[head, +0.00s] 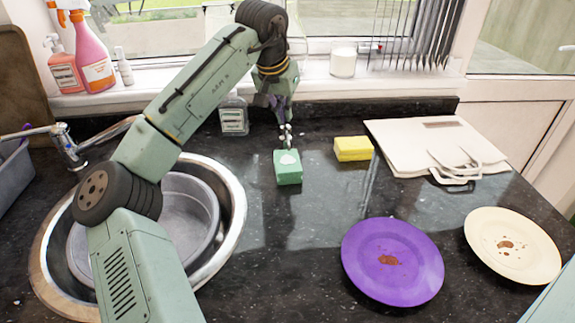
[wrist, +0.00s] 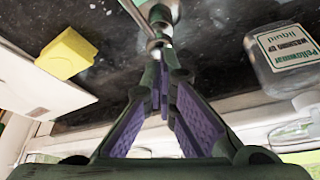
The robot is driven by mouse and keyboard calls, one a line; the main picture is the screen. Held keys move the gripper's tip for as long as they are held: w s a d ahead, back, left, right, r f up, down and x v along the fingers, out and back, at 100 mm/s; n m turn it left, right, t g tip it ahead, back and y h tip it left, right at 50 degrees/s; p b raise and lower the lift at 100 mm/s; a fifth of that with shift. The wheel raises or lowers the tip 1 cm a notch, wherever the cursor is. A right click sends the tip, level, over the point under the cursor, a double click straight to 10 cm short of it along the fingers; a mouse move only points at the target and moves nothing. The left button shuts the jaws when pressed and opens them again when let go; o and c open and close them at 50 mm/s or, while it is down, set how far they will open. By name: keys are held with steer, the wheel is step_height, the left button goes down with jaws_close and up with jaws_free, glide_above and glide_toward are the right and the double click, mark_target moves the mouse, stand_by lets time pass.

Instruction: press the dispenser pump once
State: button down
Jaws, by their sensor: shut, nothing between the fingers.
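A small green block-shaped dispenser (head: 288,174) with a white patch stands on the dark counter, right of the sink. A metallic pump (head: 287,136) shows at its back edge, just below my gripper (head: 279,112). In the wrist view, the pump (wrist: 151,38) is beside the fingertips of my gripper (wrist: 161,50), and part of the dispenser (wrist: 163,8) is cut off at the top edge. My gripper points down with its purple-padded fingers shut and empty. I cannot tell whether the fingertips touch the pump, as they overlap it in both views.
A clear washing-up liquid bottle (head: 234,117) stands close left of my gripper. A yellow sponge (head: 353,149) and a cream folded bag (head: 425,140) lie to the right. A purple plate (head: 365,240) and a cream plate (head: 490,225) lie in front. The sink (head: 235,225) is left.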

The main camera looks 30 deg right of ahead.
step_height(320, 180, up, 6)
stand_by(0.8)
stand_by(0.4)
